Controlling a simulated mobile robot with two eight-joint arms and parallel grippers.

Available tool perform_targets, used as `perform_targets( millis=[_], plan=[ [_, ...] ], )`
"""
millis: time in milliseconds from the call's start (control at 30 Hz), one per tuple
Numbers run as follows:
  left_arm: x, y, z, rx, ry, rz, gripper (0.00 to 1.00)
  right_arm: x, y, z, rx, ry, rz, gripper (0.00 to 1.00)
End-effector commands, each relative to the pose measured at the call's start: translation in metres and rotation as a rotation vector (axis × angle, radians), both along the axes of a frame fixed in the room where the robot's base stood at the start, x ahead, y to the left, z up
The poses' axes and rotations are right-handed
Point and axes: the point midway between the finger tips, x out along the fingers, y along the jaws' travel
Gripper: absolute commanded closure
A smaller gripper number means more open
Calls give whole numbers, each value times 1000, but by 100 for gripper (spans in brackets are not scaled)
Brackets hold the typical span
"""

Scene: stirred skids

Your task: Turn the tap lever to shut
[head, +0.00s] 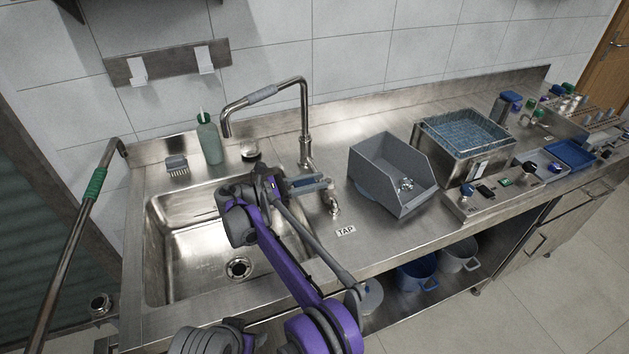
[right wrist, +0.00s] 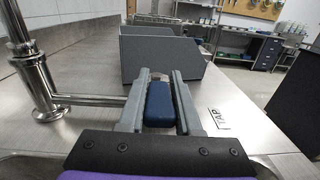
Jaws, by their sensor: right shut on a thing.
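The tap lever has a blue grip that shows in the right wrist view (right wrist: 158,103). It lies lengthwise between the two grey fingers of my right gripper (right wrist: 160,76), which is shut on it. In the head view my right gripper (head: 316,184) is at the right edge of the sink, over the metal tap valve (head: 334,206), and its fingers mostly hide the lever. A white label reading TAP (head: 346,231) is on the counter in front of the valve. The curved spout (head: 305,115) stands behind. My left gripper is not in view.
The steel sink (head: 165,245) is left of the valve. A grey open bin (head: 385,195) stands close on the right, with a wire-basket bath (head: 450,160) beyond it. A green bottle (head: 209,140) and brush (head: 177,165) are behind the sink.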

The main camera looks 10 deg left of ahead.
Motion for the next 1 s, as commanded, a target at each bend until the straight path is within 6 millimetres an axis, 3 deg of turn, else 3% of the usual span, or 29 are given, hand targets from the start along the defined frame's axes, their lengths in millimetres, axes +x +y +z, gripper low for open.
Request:
perform_targets(
  millis=[467,500,633,667,1000],
  plan=[
    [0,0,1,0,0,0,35,3,2,3,-3,-4,3,100],
    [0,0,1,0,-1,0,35,3,2,3,-4,-4,3,64],
    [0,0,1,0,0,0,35,2,1,3,-3,-3,1,41],
    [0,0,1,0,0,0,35,2,1,2,-3,-3,1,37],
    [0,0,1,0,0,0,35,2,1,1,-1,-2,-3,37]
  ],
)
